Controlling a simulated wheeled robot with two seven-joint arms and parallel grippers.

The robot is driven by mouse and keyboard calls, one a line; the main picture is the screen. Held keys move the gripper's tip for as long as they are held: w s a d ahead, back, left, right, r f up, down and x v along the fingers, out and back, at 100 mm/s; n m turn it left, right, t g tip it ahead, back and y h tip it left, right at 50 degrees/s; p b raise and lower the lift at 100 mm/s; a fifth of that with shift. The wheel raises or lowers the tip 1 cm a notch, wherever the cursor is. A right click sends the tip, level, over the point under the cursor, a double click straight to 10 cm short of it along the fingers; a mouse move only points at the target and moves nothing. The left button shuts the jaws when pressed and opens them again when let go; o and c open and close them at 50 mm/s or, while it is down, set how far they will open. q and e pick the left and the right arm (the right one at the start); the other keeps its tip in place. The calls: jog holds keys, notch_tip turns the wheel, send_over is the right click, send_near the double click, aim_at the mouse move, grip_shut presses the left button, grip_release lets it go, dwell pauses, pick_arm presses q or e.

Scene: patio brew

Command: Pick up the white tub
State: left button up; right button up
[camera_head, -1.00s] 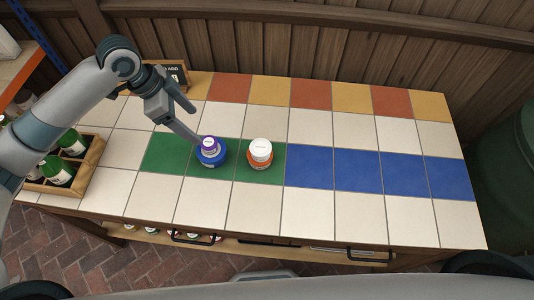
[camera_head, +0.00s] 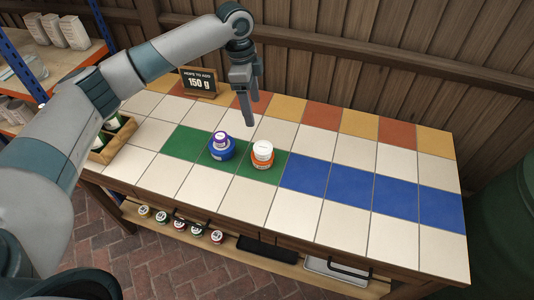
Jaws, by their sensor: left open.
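The white tub (camera_head: 263,149) sits on top of an orange tub (camera_head: 262,163) on the green tiles of the counter. A small purple-and-white tub (camera_head: 221,138) sits on a blue tub (camera_head: 222,152) just to the left. My left gripper (camera_head: 253,112) points down, open and empty, above and behind the white tub in the picture, apart from it. My right gripper is not in view.
A sign reading "150 g" (camera_head: 199,82) stands at the counter's back left. A wooden crate (camera_head: 115,144) with bottles stands at the left end. Several small jars and a dark tray (camera_head: 266,248) are on the lower shelf. The blue tiles (camera_head: 350,186) are bare.

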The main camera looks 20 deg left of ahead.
pick_arm(q)
jog(key=p, duration=0.4)
send_over(261, 145)
jog(key=f, duration=1.1)
jog(key=shift+s+a+f, duration=0.15)
jog(key=shift+a+f, duration=0.2)
jog(key=shift+f, duration=0.2)
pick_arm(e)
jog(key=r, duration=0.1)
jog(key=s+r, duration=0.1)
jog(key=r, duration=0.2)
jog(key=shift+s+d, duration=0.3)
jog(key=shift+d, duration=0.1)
